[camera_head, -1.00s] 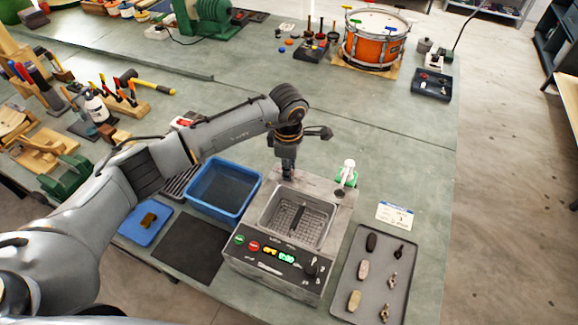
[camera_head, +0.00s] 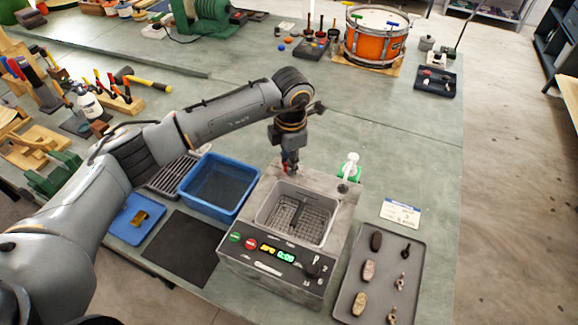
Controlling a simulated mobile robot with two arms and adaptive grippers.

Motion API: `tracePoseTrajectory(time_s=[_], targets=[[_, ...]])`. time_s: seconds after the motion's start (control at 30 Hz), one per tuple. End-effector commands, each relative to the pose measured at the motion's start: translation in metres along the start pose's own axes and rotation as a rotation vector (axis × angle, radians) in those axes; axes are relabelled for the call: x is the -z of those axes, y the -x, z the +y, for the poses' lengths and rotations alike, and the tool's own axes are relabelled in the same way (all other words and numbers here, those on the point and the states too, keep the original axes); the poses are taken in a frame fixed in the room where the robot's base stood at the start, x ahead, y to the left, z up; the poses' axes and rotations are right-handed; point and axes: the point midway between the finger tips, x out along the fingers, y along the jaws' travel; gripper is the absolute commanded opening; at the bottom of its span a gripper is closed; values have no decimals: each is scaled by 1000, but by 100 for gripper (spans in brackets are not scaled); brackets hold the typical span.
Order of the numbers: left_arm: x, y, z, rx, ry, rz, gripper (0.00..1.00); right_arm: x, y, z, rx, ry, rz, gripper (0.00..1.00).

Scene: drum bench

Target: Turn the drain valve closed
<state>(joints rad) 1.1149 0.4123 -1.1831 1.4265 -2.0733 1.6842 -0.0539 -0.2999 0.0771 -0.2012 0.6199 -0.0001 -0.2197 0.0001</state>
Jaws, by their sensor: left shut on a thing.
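The grey ultrasonic-type tank unit (camera_head: 338,258) stands at the front of the bench with its open basin and wire basket (camera_head: 296,215). My left gripper (camera_head: 289,168) points down at the back left corner of this unit. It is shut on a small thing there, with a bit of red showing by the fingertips. This is where the drain valve appears to be, but the gripper hides most of it, so its handle angle cannot be told. My right gripper is not in view.
A blue tub (camera_head: 183,190) stands close left of the unit. A green and white bottle (camera_head: 349,168) stands at its back right. A grey tray (camera_head: 345,297) of small parts lies to the right, a dark mat (camera_head: 172,262) to the left.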

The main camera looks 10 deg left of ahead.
Motion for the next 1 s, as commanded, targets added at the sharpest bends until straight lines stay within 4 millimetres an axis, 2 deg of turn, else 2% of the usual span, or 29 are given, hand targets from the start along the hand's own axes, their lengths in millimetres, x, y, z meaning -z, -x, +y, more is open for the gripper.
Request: tracePoseTrajectory(time_s=[0.03,0.5,1.0], targets=[[0,-4,0,-2,45,4,0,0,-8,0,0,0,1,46],[-1,-3,1,-1,489,30,0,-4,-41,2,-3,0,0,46],[-1,-2,1,0,835,51,0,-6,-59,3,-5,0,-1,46]])
